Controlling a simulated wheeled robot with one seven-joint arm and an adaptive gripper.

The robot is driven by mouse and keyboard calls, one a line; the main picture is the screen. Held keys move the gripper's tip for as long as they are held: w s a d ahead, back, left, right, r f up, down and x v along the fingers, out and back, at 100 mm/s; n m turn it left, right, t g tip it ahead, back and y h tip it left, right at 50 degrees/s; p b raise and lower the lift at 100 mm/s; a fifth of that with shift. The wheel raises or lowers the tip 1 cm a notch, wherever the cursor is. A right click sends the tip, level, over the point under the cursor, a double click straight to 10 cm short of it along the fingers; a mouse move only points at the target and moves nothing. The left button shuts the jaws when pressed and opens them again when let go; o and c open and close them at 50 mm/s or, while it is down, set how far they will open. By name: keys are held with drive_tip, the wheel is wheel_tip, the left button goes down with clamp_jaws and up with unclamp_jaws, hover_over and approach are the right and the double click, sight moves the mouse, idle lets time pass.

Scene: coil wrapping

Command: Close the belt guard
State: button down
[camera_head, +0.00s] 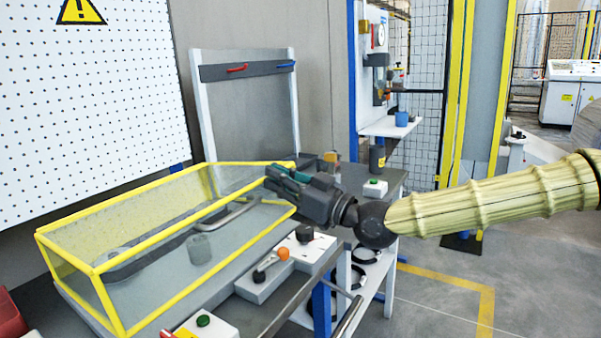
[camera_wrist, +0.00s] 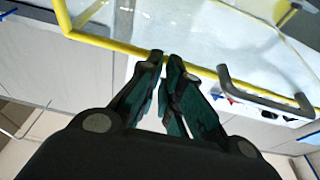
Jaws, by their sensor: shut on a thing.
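The belt guard (camera_head: 178,227) is a clear box with a yellow frame, at the left of the head view. It stands over a dark belt and a grey cylinder on the bench; I cannot tell whether its lower edge is fully seated. My gripper (camera_head: 274,178) is at the guard's right end, by the upper bar. In the wrist view, my fingertips (camera_wrist: 166,62) are close together at the yellow bar (camera_wrist: 108,41) and appear shut on it. The dark guard handle (camera_wrist: 262,94) lies to the right of the fingers, apart from them. The exact contact is partly hidden by the fingers.
An orange-knobbed lever (camera_head: 283,254) sits on a white block in front of the guard. A grey upright panel (camera_head: 245,120) stands behind.

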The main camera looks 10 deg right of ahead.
drive_tip(key=shift+a+f+b, duration=0.1)
drive_tip(key=shift+f+b, duration=1.05)
drive_tip(key=shift+f, duration=0.6)
drive_tip(key=shift+r, duration=0.15)
